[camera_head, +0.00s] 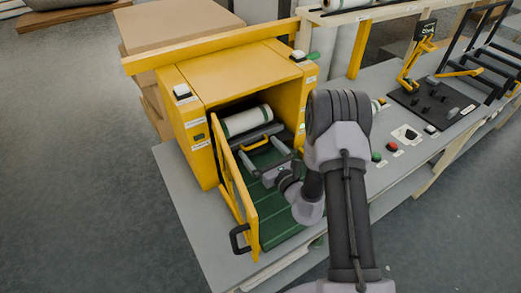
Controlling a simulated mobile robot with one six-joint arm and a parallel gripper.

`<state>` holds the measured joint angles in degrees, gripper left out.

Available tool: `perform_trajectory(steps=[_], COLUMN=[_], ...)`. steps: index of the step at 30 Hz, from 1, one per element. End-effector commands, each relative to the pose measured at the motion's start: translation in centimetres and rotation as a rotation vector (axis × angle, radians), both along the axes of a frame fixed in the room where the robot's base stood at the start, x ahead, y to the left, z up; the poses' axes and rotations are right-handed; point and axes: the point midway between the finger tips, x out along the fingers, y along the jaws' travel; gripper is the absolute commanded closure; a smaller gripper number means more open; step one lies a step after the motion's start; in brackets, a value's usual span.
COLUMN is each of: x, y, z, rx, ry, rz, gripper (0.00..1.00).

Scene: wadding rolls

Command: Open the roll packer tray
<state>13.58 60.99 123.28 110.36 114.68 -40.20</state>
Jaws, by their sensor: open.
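The yellow roll packer (240,72) stands on the grey bench with its front open. Its yellow door (236,190), with a black handle (239,238), is swung outward on the left. Inside is a grey tray (264,132) with a yellow handle (254,146) on its front. A white roll with green bands (246,121) lies behind the handle. My gripper (262,155) is at the opening, open, with its fingers pointing at the yellow handle. I cannot tell whether the fingers touch it. My arm hides part of the packer's right front.
A green surface (276,221) extends below and in front of the opening. Red and black buttons (391,146), a dark tool mat (434,103) and a black rack (490,62) are to the right. Cardboard boxes (170,28) stand behind the packer. Floor at left is clear.

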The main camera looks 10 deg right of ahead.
Motion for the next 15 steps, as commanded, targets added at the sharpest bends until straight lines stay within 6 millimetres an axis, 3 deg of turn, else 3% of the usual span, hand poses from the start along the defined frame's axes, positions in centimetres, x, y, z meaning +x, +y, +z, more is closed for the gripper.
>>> perform_trajectory(steps=[8, 15], x=[0.25, 0.22], y=[0.03, 0.03], z=[0.04, 0.03], rx=[0.001, 0.000], ry=[-0.001, 0.000], rz=[-0.001, -0.001], gripper=[0.00, 0.45])
